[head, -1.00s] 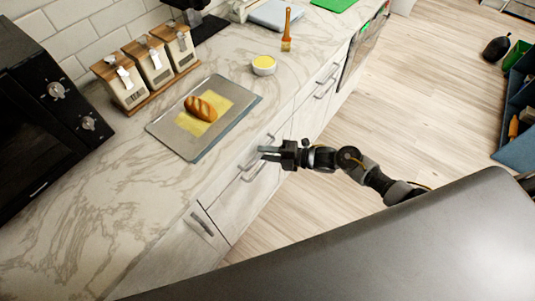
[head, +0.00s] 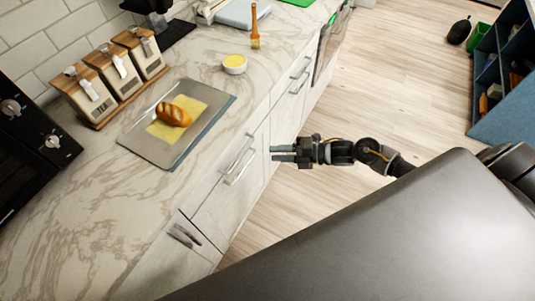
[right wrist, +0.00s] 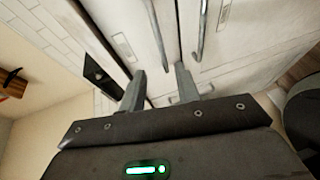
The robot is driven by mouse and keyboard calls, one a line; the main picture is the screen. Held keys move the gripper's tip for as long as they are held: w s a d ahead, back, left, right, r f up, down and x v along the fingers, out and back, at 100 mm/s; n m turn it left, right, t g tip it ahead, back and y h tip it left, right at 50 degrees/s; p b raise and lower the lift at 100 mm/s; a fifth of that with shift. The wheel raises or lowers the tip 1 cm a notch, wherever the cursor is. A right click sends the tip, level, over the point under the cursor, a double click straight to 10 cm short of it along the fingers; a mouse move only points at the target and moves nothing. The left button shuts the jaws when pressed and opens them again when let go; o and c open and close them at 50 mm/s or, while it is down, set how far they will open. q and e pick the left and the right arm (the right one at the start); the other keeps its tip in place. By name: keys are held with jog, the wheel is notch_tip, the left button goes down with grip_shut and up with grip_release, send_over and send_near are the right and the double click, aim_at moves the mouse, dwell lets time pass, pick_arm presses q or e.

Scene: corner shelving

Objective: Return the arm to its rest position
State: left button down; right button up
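My right gripper (head: 283,153) is in the head view, off the front of the counter and to the right of the drawer fronts. Its two fingers are apart with nothing between them. In the right wrist view the fingers (right wrist: 158,88) also stand apart and empty, with pale cabinet fronts and metal handles beyond them. The right arm (head: 350,152) reaches in from the right above the floor. My left gripper is not in view.
Drawer handles (head: 240,165) stick out from the fronts. Open wooden floor (head: 410,80) lies to the right, before a blue shelf (head: 505,118).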

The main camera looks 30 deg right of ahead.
jog(key=shift+s+d+r, duration=0.1)
jog(key=shift+s+d, duration=0.1)
dwell(0.5)
